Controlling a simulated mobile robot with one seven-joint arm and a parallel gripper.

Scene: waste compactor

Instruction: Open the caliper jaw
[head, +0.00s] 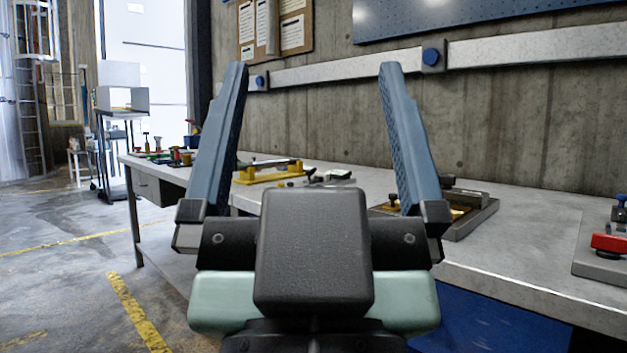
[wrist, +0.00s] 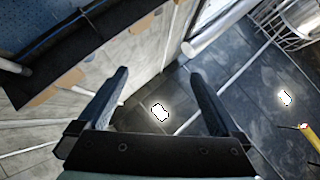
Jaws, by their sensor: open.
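My gripper (head: 313,68) fills the middle of the head view, its two long blue-grey fingers pointing up and wide apart with nothing between them. It also shows empty in the wrist view (wrist: 158,73). The workbench (head: 545,260) stands beyond it, running from the left back to the right front. I cannot tell for certain which item on it is the caliper. A small grey and dark metal item (head: 332,177) lies on the bench behind the gripper, too small to make out a jaw. The gripper touches nothing on the bench.
A yellow-based fixture (head: 262,176) and a brass-and-grey fixture (head: 468,212), partly hidden by the right finger, sit on the bench. A red-handled device (head: 609,243) is at the right edge. Small tools lie at the far left end. Open floor (head: 60,285) is at left.

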